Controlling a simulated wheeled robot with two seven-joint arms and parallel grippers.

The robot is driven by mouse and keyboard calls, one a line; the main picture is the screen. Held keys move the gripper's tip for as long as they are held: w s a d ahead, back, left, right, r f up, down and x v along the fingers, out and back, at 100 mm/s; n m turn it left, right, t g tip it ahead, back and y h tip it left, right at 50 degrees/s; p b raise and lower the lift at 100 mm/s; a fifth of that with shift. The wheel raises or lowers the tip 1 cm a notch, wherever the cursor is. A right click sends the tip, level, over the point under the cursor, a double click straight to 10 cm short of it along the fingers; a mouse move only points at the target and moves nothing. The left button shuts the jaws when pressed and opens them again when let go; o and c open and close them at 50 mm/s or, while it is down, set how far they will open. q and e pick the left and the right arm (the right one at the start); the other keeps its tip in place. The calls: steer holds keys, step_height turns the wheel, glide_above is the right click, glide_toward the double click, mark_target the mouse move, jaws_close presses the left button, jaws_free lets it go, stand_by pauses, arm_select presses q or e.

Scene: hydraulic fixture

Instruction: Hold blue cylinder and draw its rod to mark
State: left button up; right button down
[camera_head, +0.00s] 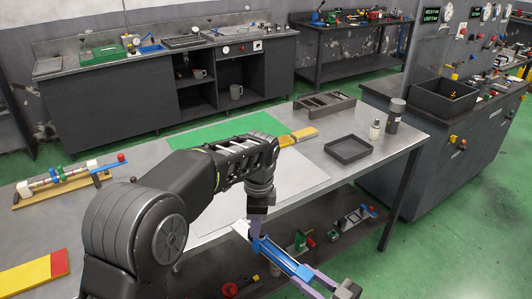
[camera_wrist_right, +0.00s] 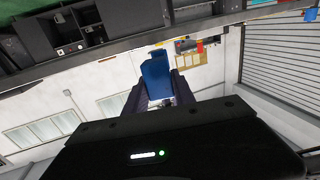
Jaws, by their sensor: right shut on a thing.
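The blue cylinder (camera_head: 280,255) is held in the air, slanted, in front of the grey table's near edge. My right gripper (camera_head: 312,281), with purple fingers, is shut on its lower right end. The right wrist view shows a blue body (camera_wrist_right: 155,72) between the dark fingers. My left gripper (camera_head: 256,228) points down at the cylinder's upper left end, overlapping it in the picture; I cannot tell whether its fingers are closed on it. A small pale piece (camera_head: 241,228) shows beside that end. I cannot make out the rod or a mark.
On the table (camera_head: 222,126) lie a white sheet (camera_head: 300,172), a green mat (camera_head: 225,128), an empty dark tray (camera_head: 348,149) and a yellow-and-red board (camera_head: 34,274). The lower shelf (camera_head: 330,240) holds several fixtures.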

arm_select(q)
steer(key=shift+o, duration=0.2)
steer(key=shift+a+f, duration=0.1)
steer(key=shift+a, duration=0.05)
steer(key=shift+w+a+r, duration=0.4)
steer(key=shift+w+r, duration=0.05)
steer(key=shift+w, duration=0.25)
steer(key=shift+w+a+r+m, duration=0.1)
steer(key=shift+w+r+m, duration=0.2)
steer(key=shift+m, duration=0.5)
steer(key=shift+r+m+h, duration=0.3)
steer(key=shift+r+m, duration=0.15)
steer(key=shift+m, duration=0.45)
steer(key=r+m, duration=0.1)
steer(key=m, duration=0.2)
steer(key=shift+r+g, duration=0.2)
steer(key=shift+g, duration=0.1)
steer(key=shift+s+d+r+m, duration=0.2)
steer(key=shift+d+m, duration=0.05)
steer(key=shift+m, duration=0.45)
steer(key=shift+s+m, duration=0.15)
steer(key=shift+m, duration=0.45)
steer(key=shift+f, duration=0.15)
